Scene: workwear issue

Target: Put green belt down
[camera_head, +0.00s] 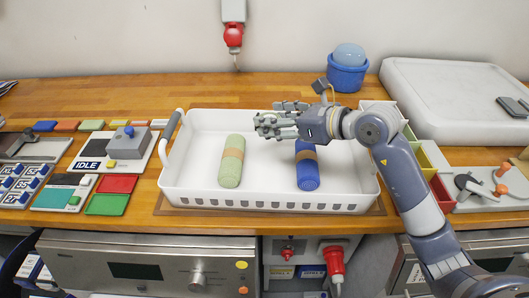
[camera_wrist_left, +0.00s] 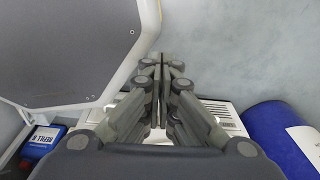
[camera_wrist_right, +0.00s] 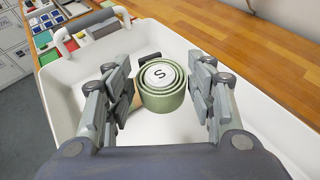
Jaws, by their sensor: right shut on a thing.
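My right gripper (camera_head: 266,122) is above the white tray (camera_head: 250,201), pointing left. In the right wrist view it is shut on the green belt (camera_wrist_right: 162,90), a coil with a round white "S" label on its end; the head view does not clearly show it. A green roll (camera_head: 231,161) with an orange band lies in the left part of the tray. A blue roll (camera_head: 307,170) with an orange band lies in the right part, below my right arm. My left gripper (camera_wrist_left: 162,62) is shut with nothing visible between its fingertips.
A grey "IDLE" panel (camera_head: 92,149) and red and green plates stand left of the tray. Coloured bins (camera_head: 436,157), a blue pot (camera_head: 346,76) and a white case (camera_head: 452,98) stand at the right. The tray floor between the two rolls is clear.

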